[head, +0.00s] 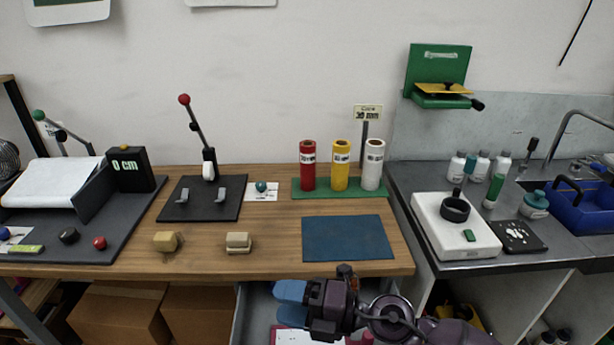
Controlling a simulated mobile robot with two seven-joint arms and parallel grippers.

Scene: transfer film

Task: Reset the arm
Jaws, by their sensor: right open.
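My right arm (390,318) comes in from the bottom right, dark purple and jointed. My right gripper (318,308) is at its left end, below the wooden table's front edge, over an open drawer (248,318). It is open, and I see nothing held in it. Light blue shapes (290,291) show just left of the gripper; I cannot tell whether they touch it. The arm hides part of the drawer. My left gripper is not in view.
The wooden table (275,225) carries a blue mat (347,238), red, yellow and white rolls on a green stand (300,193), and a lever press (202,200). A grey counter (440,255) with bottles and a blue bin (585,208) is at right. Cardboard boxes (120,312) stand below.

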